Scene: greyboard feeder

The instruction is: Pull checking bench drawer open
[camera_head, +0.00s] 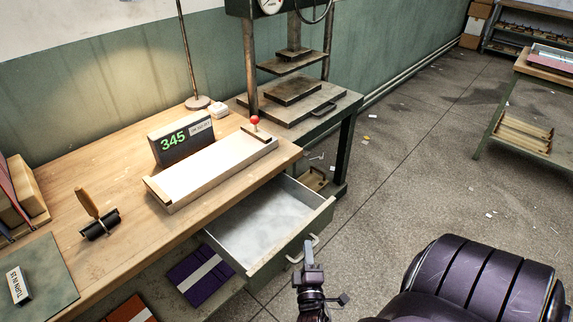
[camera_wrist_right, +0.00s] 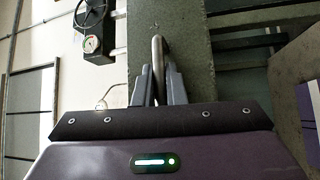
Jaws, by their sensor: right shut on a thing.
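The checking bench drawer (camera_head: 265,225) is pulled out from under the wooden bench top (camera_head: 130,190). Its inside is pale and looks empty. A curved metal handle (camera_head: 302,250) is on its green front. My right gripper (camera_head: 309,250) is at this handle. In the right wrist view, the two fingers of my right gripper (camera_wrist_right: 158,88) are closed around the handle bar (camera_wrist_right: 158,62), in front of the green drawer front (camera_wrist_right: 190,65). My left gripper is not in view.
A press (camera_head: 290,95) stands behind the drawer. A purple folder (camera_head: 200,273) lies below the bench. The floor to the right is mostly open.

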